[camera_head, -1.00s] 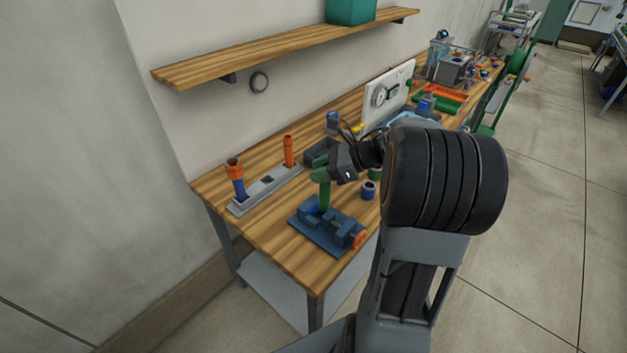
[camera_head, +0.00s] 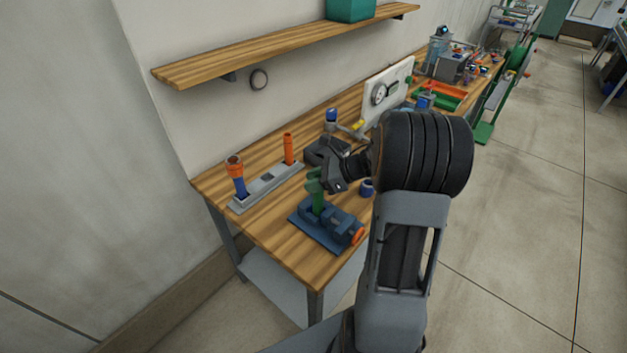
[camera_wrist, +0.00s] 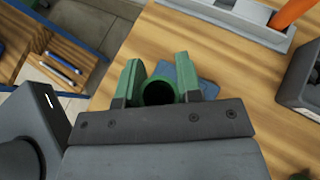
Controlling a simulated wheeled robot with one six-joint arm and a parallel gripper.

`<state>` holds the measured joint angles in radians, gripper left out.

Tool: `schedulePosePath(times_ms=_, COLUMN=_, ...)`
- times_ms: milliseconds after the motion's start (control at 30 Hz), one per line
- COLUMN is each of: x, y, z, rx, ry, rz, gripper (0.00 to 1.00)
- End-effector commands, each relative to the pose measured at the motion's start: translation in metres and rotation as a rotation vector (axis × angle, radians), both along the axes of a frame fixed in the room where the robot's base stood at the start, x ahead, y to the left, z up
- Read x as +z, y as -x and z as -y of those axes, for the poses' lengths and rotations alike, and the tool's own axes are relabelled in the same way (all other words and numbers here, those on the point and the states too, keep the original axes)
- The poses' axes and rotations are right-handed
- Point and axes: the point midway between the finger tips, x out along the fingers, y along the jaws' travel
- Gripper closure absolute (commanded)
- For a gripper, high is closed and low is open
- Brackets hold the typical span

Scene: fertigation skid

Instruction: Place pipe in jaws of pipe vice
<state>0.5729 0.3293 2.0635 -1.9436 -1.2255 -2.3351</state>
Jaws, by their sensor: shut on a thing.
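A green upright pipe (camera_head: 318,201) stands at the blue pipe vice (camera_head: 343,222) near the front of the wooden bench. Its lower end meets the vice's left part in the head view; I cannot tell how deep it sits between the jaws. My gripper (camera_head: 315,181) is shut on the pipe's upper part. In the wrist view, the gripper's green fingers (camera_wrist: 158,82) flank the pipe's dark open top (camera_wrist: 158,93). A bit of the blue vice (camera_wrist: 206,88) shows beyond them; the jaws are hidden there.
A dark box (camera_head: 322,151) and a blue ring (camera_head: 367,188) are close to my gripper. The bench's front-left corner is clear.

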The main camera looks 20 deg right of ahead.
Motion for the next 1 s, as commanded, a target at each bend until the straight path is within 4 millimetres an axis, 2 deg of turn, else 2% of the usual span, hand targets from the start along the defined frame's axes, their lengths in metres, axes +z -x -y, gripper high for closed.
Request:
schedulePosePath(times_ms=667, x=-0.011, y=0.0, z=0.0, rx=0.0, ry=0.0, rz=0.0, gripper=1.0)
schedulePosePath(times_ms=700, x=-0.012, y=0.0, z=0.0, rx=0.0, ry=0.0, rz=0.0, gripper=0.64)
schedulePosePath(times_ms=933, x=-0.012, y=0.0, z=0.0, rx=0.0, ry=0.0, rz=0.0, gripper=0.42)
schedulePosePath(times_ms=1000, x=-0.012, y=0.0, z=0.0, rx=0.0, ry=0.0, rz=0.0, gripper=0.42)
